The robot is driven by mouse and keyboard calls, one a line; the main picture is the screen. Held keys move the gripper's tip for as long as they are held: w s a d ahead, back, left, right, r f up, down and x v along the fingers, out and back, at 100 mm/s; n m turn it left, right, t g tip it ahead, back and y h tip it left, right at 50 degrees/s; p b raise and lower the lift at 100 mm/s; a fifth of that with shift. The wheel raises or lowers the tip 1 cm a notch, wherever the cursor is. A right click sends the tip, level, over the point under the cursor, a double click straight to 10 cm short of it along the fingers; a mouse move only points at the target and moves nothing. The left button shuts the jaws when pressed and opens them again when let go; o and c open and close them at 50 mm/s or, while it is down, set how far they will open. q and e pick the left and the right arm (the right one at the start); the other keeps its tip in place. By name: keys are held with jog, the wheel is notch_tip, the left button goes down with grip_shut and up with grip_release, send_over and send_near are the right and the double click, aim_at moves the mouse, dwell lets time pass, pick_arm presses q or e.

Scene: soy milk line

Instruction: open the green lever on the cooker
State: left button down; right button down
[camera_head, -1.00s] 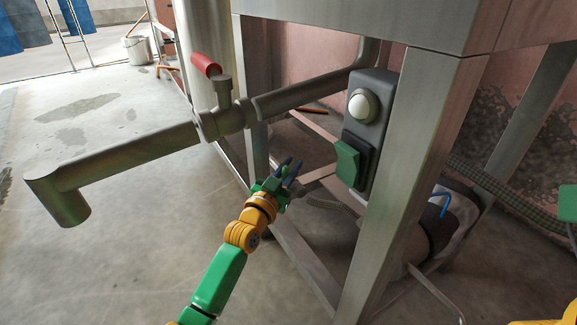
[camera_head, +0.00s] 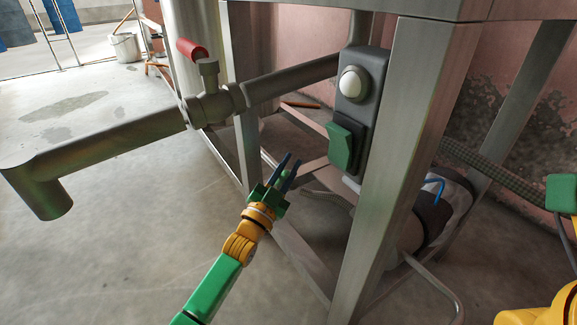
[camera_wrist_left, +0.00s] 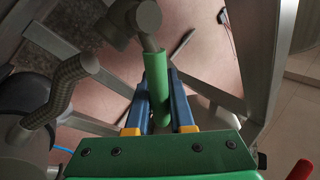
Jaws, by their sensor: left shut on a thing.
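My left gripper (camera_head: 284,172) is shut on a green lever. In the left wrist view the lever is a green cylinder (camera_wrist_left: 157,78) between the two blue fingers (camera_wrist_left: 160,105). It hangs from a grey fitting (camera_wrist_left: 145,22) at the top of that view. In the head view the gripper is low beside the steel frame, left of and below the green switch, and the fingers and frame make the lever hard to make out.
A grey pipe with a red-handled valve (camera_head: 192,48) runs across the left. A grey control box (camera_head: 361,95) with a white button and a green rocker switch (camera_head: 340,147) is on the steel leg (camera_head: 405,160). Open floor (camera_head: 120,240) lies at the left.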

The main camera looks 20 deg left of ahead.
pick_arm(q)
jog(key=c, duration=0.8)
grip_release()
